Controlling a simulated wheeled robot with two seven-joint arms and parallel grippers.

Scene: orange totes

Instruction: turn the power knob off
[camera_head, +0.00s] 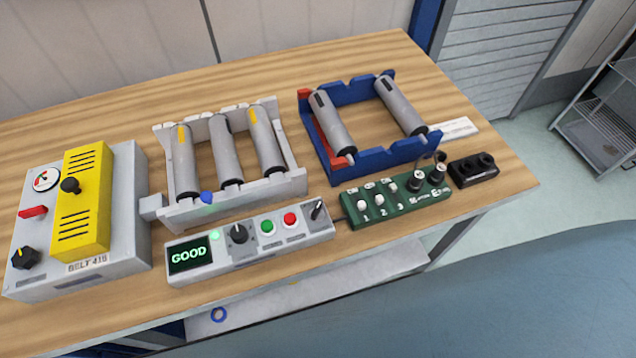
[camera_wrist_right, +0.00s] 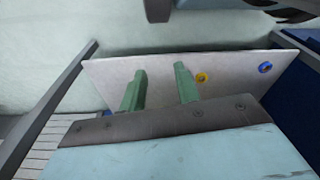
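Several knobs show in the head view, and no power label is readable. A black knob (camera_head: 238,234) with a pale pointer line sits on the grey control box (camera_head: 207,266), beside its lit screen (camera_head: 189,254) reading GOOD. A black toggle-like knob (camera_head: 317,210) is at that box's right end. Another black knob (camera_head: 24,258) with an orange mark is on the BELT 41B box (camera_head: 120,271), with a second black knob (camera_head: 70,185) on its yellow cover. My right gripper (camera_wrist_right: 160,88) shows only in the wrist view, open and empty, its green fingers apart. My left gripper is out of view.
A white rack (camera_head: 292,186) holds several grey rollers; a blue rack (camera_head: 375,162) holds two. A green switch box (camera_head: 384,226) and a black socket block (camera_head: 473,170) stand near the table's right front. A lower shelf (camera_wrist_right: 225,72) carries small rings.

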